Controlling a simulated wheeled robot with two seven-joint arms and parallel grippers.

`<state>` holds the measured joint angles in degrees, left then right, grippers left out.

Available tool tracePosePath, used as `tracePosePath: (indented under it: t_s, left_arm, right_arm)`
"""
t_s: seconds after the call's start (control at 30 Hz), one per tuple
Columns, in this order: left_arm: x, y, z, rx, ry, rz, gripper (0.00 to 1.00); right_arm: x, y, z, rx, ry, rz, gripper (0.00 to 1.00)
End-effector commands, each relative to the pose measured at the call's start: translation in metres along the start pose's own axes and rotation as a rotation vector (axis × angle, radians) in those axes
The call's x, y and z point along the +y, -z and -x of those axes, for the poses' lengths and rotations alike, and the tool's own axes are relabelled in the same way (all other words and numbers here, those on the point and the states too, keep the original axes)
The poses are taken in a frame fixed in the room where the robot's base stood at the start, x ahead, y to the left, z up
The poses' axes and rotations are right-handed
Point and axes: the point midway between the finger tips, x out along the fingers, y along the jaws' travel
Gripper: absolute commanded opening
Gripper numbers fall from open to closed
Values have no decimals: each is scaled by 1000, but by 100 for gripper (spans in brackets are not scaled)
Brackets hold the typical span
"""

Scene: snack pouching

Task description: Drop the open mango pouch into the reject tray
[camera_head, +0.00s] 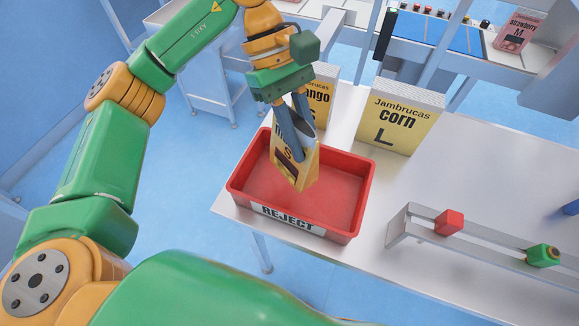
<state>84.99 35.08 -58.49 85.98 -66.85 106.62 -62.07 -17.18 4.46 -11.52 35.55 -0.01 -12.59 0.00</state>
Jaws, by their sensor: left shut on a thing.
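My left gripper (294,146) is shut on a yellow mango pouch (300,176) and holds it, tilted, over the red reject tray (346,231). The gripper's fingers cover part of the pouch's print; a dark opening shows at its top. I cannot tell whether the pouch's lower end touches the tray's floor. The tray has a white REJECT label (288,219) on its front wall, and no other item shows in it. My right gripper is not in view.
Another mango pouch (322,100) stands behind the tray, partly hidden by my left gripper. A yellow corn pouch (399,118) stands to its right. A metal rail with a red block (449,222) and a green block (543,254) lies at right. The table between is clear.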

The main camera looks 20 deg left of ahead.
Motion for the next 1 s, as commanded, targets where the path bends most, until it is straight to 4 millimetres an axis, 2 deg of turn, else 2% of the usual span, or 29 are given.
tracePosePath:
  t_s: [0.4, 0.67, 0.7, 0.8, 1.0]
  left_arm:
    - [0, 30, -51, -1, 1, 1, 0]
    - [0, 29, -50, 0, 0, 0, 0]
    - [0, 29, -50, 0, 0, 0, 31]
    - [0, 29, -50, 0, 0, 0, 58]
    - [0, 29, -50, 0, 1, 0, 58]
  right_arm:
    - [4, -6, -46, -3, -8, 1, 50]
    - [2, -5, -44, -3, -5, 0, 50]
    - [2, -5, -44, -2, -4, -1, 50]
    - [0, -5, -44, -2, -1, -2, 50]
    - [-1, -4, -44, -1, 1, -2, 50]
